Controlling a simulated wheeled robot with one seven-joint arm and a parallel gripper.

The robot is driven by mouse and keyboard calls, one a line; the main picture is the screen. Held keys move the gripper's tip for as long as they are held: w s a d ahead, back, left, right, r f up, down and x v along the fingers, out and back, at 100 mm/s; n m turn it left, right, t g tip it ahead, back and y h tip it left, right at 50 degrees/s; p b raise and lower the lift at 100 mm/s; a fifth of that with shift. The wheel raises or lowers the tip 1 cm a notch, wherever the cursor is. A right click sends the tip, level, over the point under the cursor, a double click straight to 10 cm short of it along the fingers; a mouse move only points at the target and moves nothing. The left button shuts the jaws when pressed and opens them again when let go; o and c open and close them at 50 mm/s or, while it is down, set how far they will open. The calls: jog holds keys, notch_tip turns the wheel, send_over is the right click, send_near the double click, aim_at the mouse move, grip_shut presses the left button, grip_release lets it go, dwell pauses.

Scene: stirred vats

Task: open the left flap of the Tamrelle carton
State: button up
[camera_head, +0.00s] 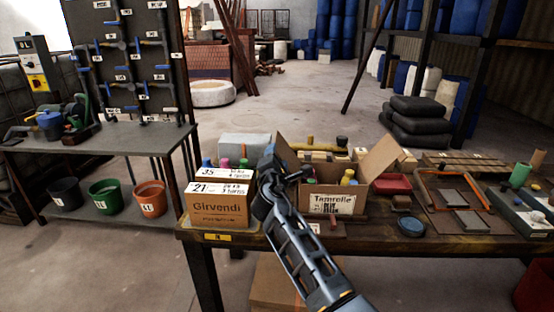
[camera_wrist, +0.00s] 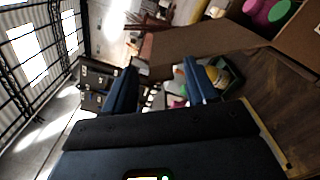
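The Tamrelle carton (camera_head: 331,203) stands on the workbench, its top open, with a yellow-capped bottle and other items inside. Its right flap (camera_head: 381,157) stands up and leans outward. A brown flap (camera_head: 287,152) rises at its left side, partly hidden by my gripper (camera_head: 283,163). My gripper is at the carton's upper left edge. In the wrist view my gripper (camera_wrist: 159,75) shows two blue fingers well apart, with nothing clearly held between them. A brown cardboard panel (camera_wrist: 205,45) lies beyond the fingertips; whether it touches them I cannot tell.
The Girvendi carton (camera_head: 218,206) stands close on the left, with another labelled carton behind it. Black sacks (camera_head: 415,122) are stacked beyond the bench. Open floor lies behind.

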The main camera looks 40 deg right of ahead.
jog(key=shift+a, duration=0.1)
jog(key=v, duration=0.7)
jog(key=shift+s+a+b, duration=0.2)
jog(key=shift+s+b, duration=0.05)
jog(key=shift+b, duration=0.05)
dwell(0.3)
